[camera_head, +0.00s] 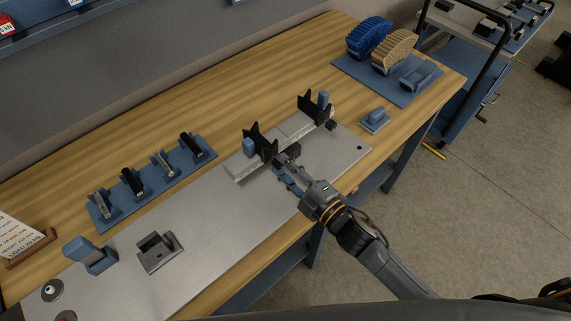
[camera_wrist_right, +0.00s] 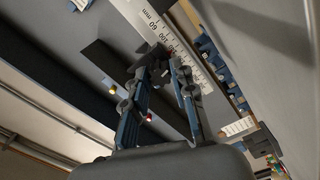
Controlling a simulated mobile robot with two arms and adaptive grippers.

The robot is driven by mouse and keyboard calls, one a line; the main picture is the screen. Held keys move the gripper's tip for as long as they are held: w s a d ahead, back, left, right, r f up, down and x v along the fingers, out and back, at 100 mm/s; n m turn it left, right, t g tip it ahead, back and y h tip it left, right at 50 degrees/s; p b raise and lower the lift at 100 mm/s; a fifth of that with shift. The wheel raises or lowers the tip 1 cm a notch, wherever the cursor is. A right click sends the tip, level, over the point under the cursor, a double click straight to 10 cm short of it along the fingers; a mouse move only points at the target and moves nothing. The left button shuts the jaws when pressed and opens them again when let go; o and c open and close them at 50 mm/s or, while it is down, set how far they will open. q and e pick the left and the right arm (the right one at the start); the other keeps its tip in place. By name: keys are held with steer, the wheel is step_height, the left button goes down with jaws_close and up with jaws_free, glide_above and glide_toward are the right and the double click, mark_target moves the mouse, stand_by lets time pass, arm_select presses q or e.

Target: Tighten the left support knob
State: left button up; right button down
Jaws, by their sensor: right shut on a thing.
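The left support (camera_head: 260,143) is a black notched bracket on a pale ruled rail (camera_head: 240,172), with a blue block beside it. Its dark knob (camera_head: 293,151) sticks out on the near side of the rail. My right gripper (camera_head: 283,167) reaches in from the lower right and is shut on this knob. In the right wrist view the fingers (camera_wrist_right: 160,68) close around a dark part in front of the ruled rail (camera_wrist_right: 150,22); the fingers hide much of the knob. The right support (camera_head: 312,107) stands farther along the rail, with its own dark knob (camera_head: 331,125). My left gripper is out of view.
A blue rack (camera_head: 105,223) with several dark cylindrical tools stands left of the rail. A grey fixture (camera_head: 158,252) and a blue block (camera_head: 90,254) sit on the metal plate (camera_head: 215,235). A blue tray (camera_head: 400,93) with curved lattice pieces is at the far right.

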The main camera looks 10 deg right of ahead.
steer(key=m+p, duration=0.2)
steer(key=m, duration=0.3)
steer(key=shift+m, duration=0.4)
stand_by(0.4)
steer(key=c, duration=1.1)
jaws_free()
steer(key=v, duration=1.2)
